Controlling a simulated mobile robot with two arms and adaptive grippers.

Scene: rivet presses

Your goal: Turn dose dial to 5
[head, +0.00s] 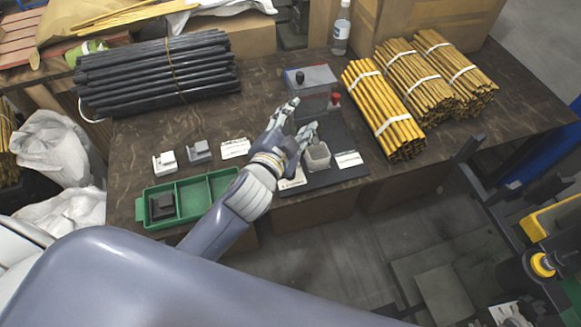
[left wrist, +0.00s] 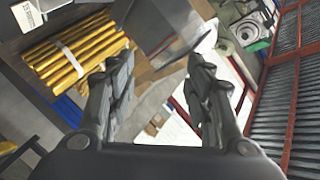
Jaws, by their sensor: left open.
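A grey box-shaped machine (head: 318,78) stands at the back of a dark mat (head: 345,140) on the table. It has a black knob (head: 300,77) on its top left and a red knob (head: 335,98) at its right side. I cannot make out a dial scale or number. My left gripper (head: 304,116) is open in front of the machine's left front, its fingers hiding part of that face. I cannot tell if they touch it. In the left wrist view the two fingers (left wrist: 160,68) are apart, with nothing between their tips. My right gripper is out of view.
A small grey cup (head: 317,156) and white labels lie near the gripper. A green tray (head: 192,194), two small blocks, black rods (head: 155,70) and yellow rod bundles (head: 382,108) surround the work area. A clear bottle (head: 341,30) stands behind.

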